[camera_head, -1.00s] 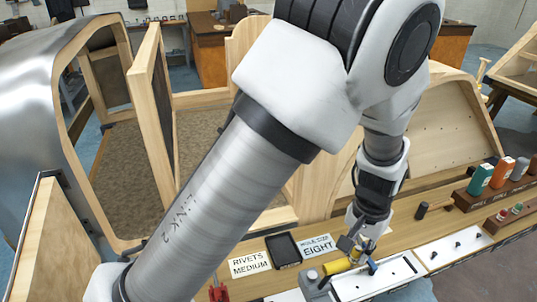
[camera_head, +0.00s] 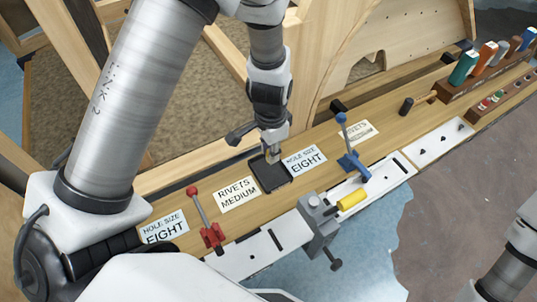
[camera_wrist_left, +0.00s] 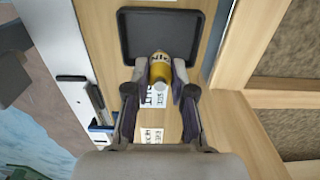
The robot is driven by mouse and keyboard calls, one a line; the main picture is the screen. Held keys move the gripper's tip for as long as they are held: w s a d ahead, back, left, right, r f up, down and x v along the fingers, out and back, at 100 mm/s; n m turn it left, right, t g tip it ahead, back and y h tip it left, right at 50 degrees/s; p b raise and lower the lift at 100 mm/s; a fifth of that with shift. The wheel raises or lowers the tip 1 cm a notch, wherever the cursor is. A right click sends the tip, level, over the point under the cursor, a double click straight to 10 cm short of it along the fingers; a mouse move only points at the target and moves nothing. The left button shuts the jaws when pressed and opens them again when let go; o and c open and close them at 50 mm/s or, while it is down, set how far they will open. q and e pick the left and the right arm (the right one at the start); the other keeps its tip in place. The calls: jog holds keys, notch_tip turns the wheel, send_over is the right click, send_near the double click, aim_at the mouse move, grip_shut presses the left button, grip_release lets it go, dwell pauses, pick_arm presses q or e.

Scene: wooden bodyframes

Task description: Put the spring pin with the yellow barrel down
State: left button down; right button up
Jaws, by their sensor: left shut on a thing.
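My left gripper (camera_head: 271,152) is low over the black tray (camera_head: 262,182) on the wooden bench, pointing down. In the left wrist view its fingers are shut on the spring pin with the yellow barrel (camera_wrist_left: 160,68). The yellow barrel shows between the fingertips, overlapping the near part of the tray (camera_wrist_left: 127,22). In the head view the pin is mostly hidden by the gripper, and I cannot tell whether it touches the tray. My right gripper is not in view.
Label cards (camera_head: 237,193) lie on both sides of the tray. A red clamp (camera_head: 212,236) stands left, a blue clamp (camera_head: 352,168) right. A grey vise (camera_head: 318,224) with a yellow cylinder (camera_head: 352,200) sits at the front edge.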

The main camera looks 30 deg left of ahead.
pick_arm(q)
jog(key=shift+f, duration=1.95)
jog(key=c, duration=1)
grip_release()
notch_tip(320, 180, up, 12)
jog(key=shift+r, duration=0.2)
